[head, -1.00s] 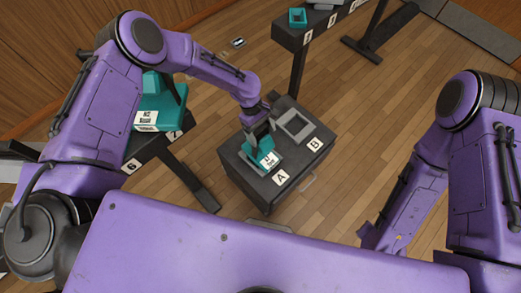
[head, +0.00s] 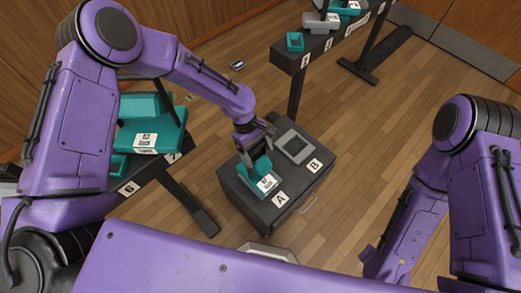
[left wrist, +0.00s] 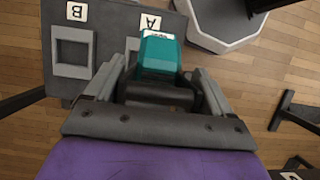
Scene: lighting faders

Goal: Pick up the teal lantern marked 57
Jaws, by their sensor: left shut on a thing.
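A teal object with a white label (head: 262,172) is at spot A on the dark cabinet. Its label is too small to read surely as 57. My left gripper (head: 246,147) comes down from behind and is shut on it. In the left wrist view the teal object (left wrist: 158,55) sits between the two fingers of my left gripper (left wrist: 158,78), beside the label A. Whether it touches the cabinet cannot be told. A larger teal piece with a white label (head: 152,135) stands on the dark stand at left. My right gripper is not visible.
The dark cabinet (head: 310,185) has an empty grey square holder (head: 294,146) at spot B. A dark shelf (head: 290,62) at the back carries a small teal tray (head: 295,41) and grey and teal things. Wood floor is clear right of the cabinet.

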